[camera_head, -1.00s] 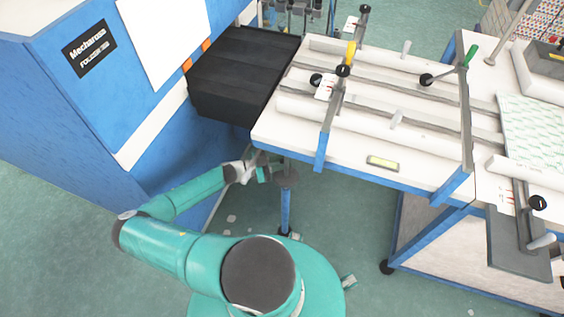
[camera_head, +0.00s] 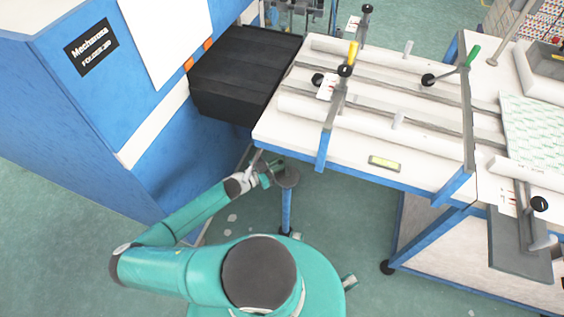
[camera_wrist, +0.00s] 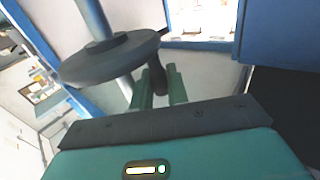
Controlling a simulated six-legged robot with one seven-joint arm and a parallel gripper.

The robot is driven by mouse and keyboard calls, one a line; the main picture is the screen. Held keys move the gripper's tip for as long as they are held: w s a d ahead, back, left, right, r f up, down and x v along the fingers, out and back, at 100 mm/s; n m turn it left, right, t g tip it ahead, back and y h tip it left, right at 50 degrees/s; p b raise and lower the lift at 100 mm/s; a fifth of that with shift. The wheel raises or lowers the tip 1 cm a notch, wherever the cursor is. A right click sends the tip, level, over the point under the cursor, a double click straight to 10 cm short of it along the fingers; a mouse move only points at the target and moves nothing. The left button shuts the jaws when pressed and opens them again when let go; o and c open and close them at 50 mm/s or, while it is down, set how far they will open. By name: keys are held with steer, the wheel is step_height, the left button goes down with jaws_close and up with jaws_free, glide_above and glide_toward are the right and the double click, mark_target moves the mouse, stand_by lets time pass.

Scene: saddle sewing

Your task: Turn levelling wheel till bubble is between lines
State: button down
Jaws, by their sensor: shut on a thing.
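The levelling wheel (camera_head: 287,178) is a dark grey disc on the table leg, under the front left corner of the white table. It also shows in the wrist view (camera_wrist: 105,60), with a dark handle (camera_wrist: 155,78) at its rim. My gripper (camera_head: 270,174) is at the wheel's left and far side. In the wrist view its two green fingers (camera_wrist: 160,82) are shut on the handle. The level (camera_head: 384,163) is a yellow-green vial set in the tabletop near the front edge. Its bubble and lines are too small to make out.
The white table (camera_head: 290,132) carries rails, clamps and knobs. A black box-shaped part (camera_head: 240,80) of the blue machine (camera_head: 70,130) stands left of it. A wheeled blue-framed cart (camera_head: 430,235) stands at the right. The green floor between is mostly clear.

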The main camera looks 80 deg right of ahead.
steer(key=shift+w+a+n+t+h, duration=0.1)
steer(key=shift+a+n+t+h, duration=0.05)
steer(key=shift+n+t+h, duration=0.5)
steer(key=shift+w+a+n+t+h, duration=0.15)
steer(key=shift+n+t+h, duration=0.25)
steer(key=shift+t, duration=0.35)
steer(key=shift+n+t, duration=0.25)
steer(key=shift+t, duration=0.05)
steer(key=c, duration=1.7)
jaws_free()
steer(key=shift+a, duration=0.1)
steer(key=v, duration=1.3)
steer(key=shift+w+a+f, duration=0.1)
steer(key=shift+a+f, duration=0.1)
steer(key=shift+a, duration=0.15)
